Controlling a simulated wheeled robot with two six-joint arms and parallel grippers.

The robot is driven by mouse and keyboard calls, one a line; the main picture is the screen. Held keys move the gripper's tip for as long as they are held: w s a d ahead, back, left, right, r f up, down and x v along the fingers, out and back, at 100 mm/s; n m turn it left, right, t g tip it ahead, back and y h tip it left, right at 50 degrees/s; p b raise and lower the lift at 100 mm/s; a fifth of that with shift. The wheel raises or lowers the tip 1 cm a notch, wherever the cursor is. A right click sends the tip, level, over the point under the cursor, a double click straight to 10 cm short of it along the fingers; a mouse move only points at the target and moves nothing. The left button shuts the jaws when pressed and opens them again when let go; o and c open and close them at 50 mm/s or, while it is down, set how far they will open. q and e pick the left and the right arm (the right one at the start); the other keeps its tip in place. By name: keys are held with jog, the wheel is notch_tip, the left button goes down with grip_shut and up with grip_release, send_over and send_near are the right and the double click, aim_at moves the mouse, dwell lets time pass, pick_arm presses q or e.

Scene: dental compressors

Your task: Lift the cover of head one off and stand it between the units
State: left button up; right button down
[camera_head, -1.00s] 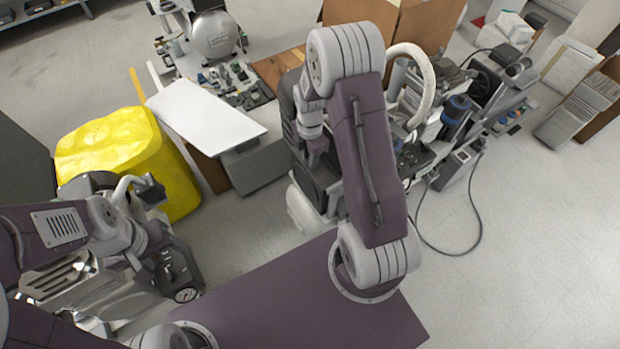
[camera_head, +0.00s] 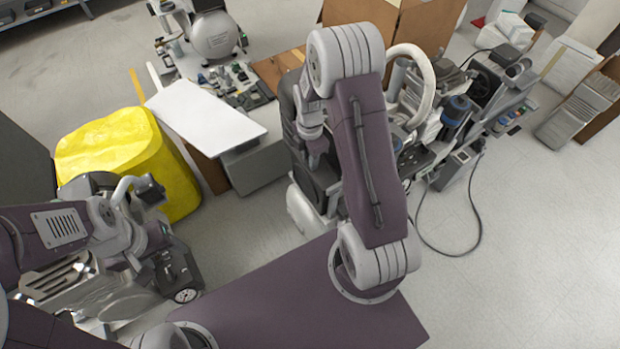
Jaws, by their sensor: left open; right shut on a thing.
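My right gripper (camera_head: 317,150) points down behind my own forearm at a dark housing (camera_head: 312,175) on the near left of the central compressor unit. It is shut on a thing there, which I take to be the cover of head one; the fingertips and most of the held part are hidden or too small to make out. I cannot tell whether the cover is clear of the head. My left gripper (camera_head: 160,238) is open, low over the metal unit (camera_head: 55,280) at the lower left, and looks empty.
A yellow bin (camera_head: 120,155) stands at the left. A white panel (camera_head: 205,118) lies on a grey box (camera_head: 255,165). Open floor (camera_head: 240,235) lies between the two units. A dark cable (camera_head: 470,245) loops on the floor at right. A cardboard box (camera_head: 415,25) stands behind.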

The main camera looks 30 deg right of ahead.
dwell(0.7)
jog(key=shift+a+r+p, duration=0.2)
jog(key=shift+r+p, duration=0.3)
jog(key=shift+r, duration=0.2)
notch_tip(320, 180, up, 6)
jog(key=shift+f+p, duration=0.1)
jog(key=shift+p, duration=1)
jog(key=s+a+p, duration=0.2)
jog(key=a, duration=1.8)
notch_tip(320, 180, up, 12)
jog(key=p, duration=1.2)
jog(key=shift+w+d, duration=0.2)
jog(key=shift+d, duration=0.05)
jog(key=shift+f, duration=0.1)
